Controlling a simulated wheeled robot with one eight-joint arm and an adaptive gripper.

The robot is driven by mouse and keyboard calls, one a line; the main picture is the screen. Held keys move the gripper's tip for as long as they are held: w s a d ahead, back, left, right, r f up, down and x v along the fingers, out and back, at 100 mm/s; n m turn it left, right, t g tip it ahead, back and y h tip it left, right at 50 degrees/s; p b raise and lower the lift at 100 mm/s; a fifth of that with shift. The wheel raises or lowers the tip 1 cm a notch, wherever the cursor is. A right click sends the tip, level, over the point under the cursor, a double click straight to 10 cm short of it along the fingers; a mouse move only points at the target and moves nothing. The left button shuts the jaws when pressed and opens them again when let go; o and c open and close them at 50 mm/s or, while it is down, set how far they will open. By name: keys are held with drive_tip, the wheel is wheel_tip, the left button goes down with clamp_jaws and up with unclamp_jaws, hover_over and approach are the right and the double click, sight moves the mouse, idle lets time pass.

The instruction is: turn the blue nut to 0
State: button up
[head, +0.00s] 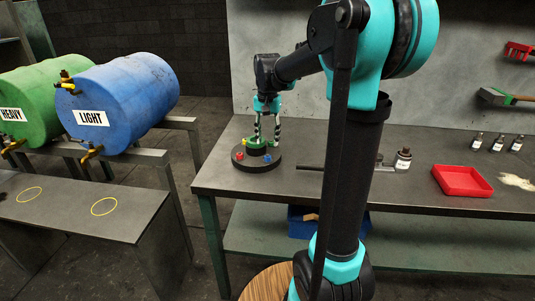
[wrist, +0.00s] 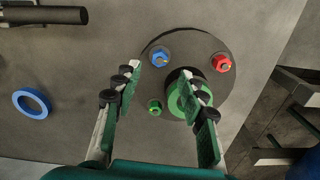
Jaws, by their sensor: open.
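The blue nut (head: 267,158) sits near the front right edge of a round dark plate (head: 256,166) on the workbench. In the wrist view the blue nut (wrist: 158,55) shows at the plate's upper left. A red nut (wrist: 221,62) and a small green nut (wrist: 155,107) are on the same plate, around a green ring (wrist: 181,102) at its middle. My gripper (head: 265,141) points down over the plate. In the wrist view my gripper (wrist: 168,80) is open, nothing held, with its right finger partly covering the green ring. No scale or 0 mark is readable.
A blue ring (wrist: 32,103) and a dark rod (wrist: 45,15) lie beside the plate. A red tray (head: 463,181) and small bottles (head: 402,160) stand farther right. Two barrels (head: 125,100) rest on a rack at left. My arm hides part of the bench.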

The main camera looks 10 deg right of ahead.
sight(268, 156)
wheel_tip(268, 156, down, 7)
drive_tip(key=shift+r, duration=0.15)
drive_tip(key=shift+c, duration=0.6)
clamp_jaws()
